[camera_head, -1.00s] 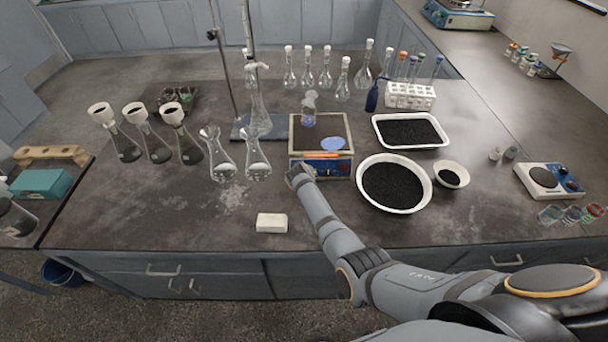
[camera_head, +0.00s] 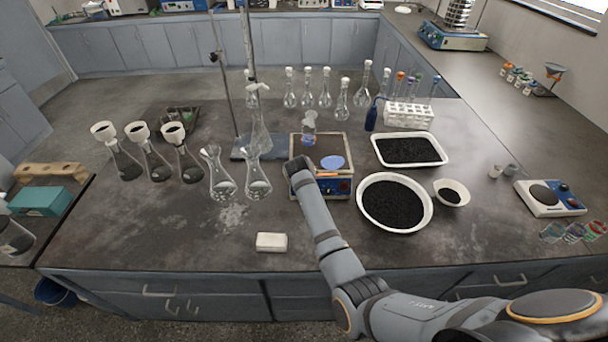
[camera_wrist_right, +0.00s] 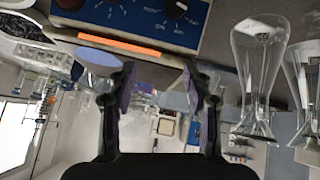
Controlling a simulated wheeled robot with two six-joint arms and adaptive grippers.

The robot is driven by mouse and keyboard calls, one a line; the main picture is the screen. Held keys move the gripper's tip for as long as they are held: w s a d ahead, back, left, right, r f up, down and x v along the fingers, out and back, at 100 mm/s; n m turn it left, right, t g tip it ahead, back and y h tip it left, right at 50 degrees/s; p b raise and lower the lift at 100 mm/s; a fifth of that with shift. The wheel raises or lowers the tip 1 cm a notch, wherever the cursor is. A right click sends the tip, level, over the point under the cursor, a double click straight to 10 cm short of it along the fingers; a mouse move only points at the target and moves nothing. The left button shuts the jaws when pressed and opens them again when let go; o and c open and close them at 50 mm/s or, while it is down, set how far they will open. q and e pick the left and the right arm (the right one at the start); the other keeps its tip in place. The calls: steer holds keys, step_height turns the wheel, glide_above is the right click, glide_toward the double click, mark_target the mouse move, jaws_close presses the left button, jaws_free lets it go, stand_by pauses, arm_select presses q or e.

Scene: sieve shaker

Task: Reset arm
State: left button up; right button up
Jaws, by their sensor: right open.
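My right arm (camera_head: 350,275) comes in from the lower right and reaches to the middle of the table. My right gripper (camera_wrist_right: 157,88) is open, with nothing between its fingers in the right wrist view. In the head view its wrist end hides part of the front left of a box-shaped device with a blue front panel (camera_head: 338,188). Its fingers are hard to make out there. The panel with its knobs also shows in the right wrist view (camera_wrist_right: 140,18), beyond the fingers. I cannot tell whether they touch it. My left gripper is not in view.
Glass flasks (camera_head: 222,178) stand left of the device. A round black-filled bowl (camera_head: 427,217) and a tray (camera_head: 443,157) lie right of it. A white block (camera_head: 271,242) lies at the front. A sieve shaker (camera_head: 452,38) stands at the back right. The front left tabletop is clear.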

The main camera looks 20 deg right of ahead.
steer(key=s+d+f+g, duration=0.1)
steer(key=s+d, duration=0.1)
steer(key=s, duration=0.6)
steer(key=s+d+f+g+y, duration=0.1)
steer(key=s+d+f, duration=0.1)
steer(key=s, duration=0.7)
steer(key=s+d+f+g, duration=0.1)
steer(key=s+d, duration=0.2)
steer(key=s, duration=0.5)
steer(key=s+a+r+n+g+y, duration=0.15)
steer(key=s+r, duration=0.25)
steer(key=s, duration=0.7)
steer(key=s+d+f+g+b, duration=0.1)
steer(key=s+f, duration=0.1)
steer(key=f, duration=1.3)
steer(key=s+d+f+b, duration=0.1)
steer(key=f, duration=1.4)
steer(key=s+d+f+g, duration=0.1)
steer(key=s+f, duration=1.5)
steer(key=s, duration=0.1)
steer(key=shift+s+b, duration=0.35)
steer(key=shift+s, duration=0.05)
steer(key=shift+d, duration=0.1)
